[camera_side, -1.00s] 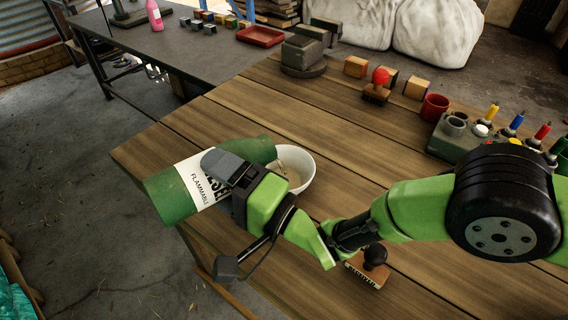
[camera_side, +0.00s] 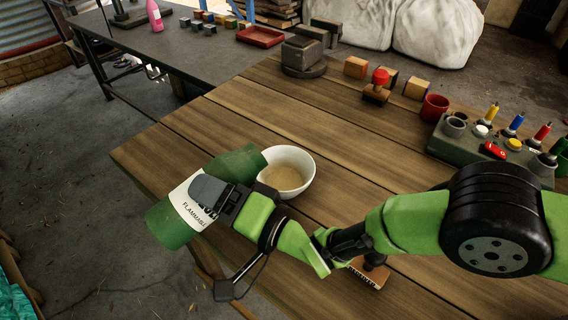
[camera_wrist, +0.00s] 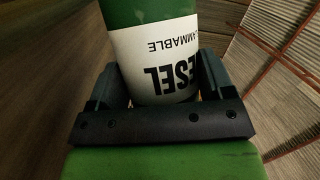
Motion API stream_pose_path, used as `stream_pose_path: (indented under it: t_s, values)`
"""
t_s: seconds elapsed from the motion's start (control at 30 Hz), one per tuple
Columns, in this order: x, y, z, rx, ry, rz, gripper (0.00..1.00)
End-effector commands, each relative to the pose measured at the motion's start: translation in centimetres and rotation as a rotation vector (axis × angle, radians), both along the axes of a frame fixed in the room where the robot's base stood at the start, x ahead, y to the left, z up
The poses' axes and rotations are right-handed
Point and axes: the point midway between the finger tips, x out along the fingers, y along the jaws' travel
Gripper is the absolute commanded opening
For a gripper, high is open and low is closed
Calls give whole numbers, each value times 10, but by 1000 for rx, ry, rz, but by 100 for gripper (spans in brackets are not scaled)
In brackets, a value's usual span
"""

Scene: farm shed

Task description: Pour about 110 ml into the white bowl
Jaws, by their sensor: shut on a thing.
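A green bottle (camera_side: 172,224) with a white label reading "FLAMMABLE" is held by my gripper (camera_side: 208,196) above the table's near left edge. It lies tilted, with its narrower end up and right beside the white bowl. The white bowl (camera_side: 308,172) stands upright on the table and holds a pale tan liquid (camera_side: 283,178). No stream shows between bottle and bowl. In the wrist view the fingers (camera_wrist: 165,85) are shut around the bottle's label (camera_wrist: 160,50), which reads "ESEL". The bottle's mouth is hard to make out.
A stamp (camera_side: 370,268) sits near my wrist. A red mug (camera_side: 434,107), another stamp (camera_side: 377,88) and a grey block with coloured markers (camera_side: 470,142) stand at the back right.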

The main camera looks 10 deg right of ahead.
Motion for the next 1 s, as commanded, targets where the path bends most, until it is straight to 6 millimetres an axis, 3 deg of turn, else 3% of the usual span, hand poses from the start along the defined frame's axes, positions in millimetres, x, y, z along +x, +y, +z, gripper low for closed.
stream_pose_path:
  t_s: [0.17, 1.0]
  values:
    - [-2, 3, -8, -31, -19, 2, 41]
    - [-1, 2, -4, -58, -35, 0, 41]
